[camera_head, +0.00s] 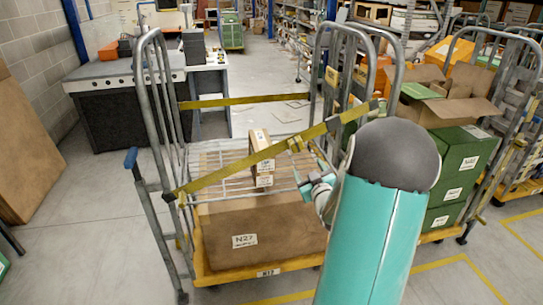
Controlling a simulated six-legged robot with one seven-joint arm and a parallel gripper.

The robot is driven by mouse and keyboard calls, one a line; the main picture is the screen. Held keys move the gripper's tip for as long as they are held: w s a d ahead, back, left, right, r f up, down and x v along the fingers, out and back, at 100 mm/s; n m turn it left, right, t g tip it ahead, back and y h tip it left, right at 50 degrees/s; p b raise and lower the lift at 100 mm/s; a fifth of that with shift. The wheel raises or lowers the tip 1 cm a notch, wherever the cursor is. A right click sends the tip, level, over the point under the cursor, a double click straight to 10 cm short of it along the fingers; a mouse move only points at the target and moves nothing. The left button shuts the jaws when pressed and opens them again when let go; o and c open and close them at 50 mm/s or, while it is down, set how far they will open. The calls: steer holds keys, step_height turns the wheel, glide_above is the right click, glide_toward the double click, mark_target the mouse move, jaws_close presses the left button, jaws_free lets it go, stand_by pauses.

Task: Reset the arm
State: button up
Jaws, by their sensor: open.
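My teal and grey arm reaches up from the bottom right over a roll cage cart. My gripper (303,161) is at the cart, just right of a small tan box (262,158) with a white label. The fingers look apart; the wrist and part of the gripper show beside the arm's dark rounded joint. I cannot tell whether the gripper touches the small box. The small box stands on the cart's wire shelf (215,168).
A large brown box labelled N27 (250,235) sits on the cart's yellow base. A yellow strap (230,175) crosses the cart's front. Another cart with green boxes (462,160) stands at right. A grey workbench (110,100) is at left. Open floor (90,240) lies at lower left.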

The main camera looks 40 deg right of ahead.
steer(key=w+a+r+g+y, duration=0.2)
steer(key=a+r+g, duration=0.15)
steer(key=a, duration=0.85)
steer(key=w+a+r+g+y, duration=0.2)
steer(key=a+r, duration=0.2)
steer(key=a, duration=0.7)
steer(key=s+a+r+n+g+y, duration=0.1)
steer(key=s+a+g+y, duration=0.3)
steer(key=s+a, duration=1.4)
steer(key=a+y, duration=0.1)
steer(key=a, duration=0.2)
steer(key=shift+a+r+n, duration=0.3)
steer(key=shift+a+r, duration=0.05)
steer(key=shift+s+g, duration=0.1)
steer(key=shift+g, duration=0.15)
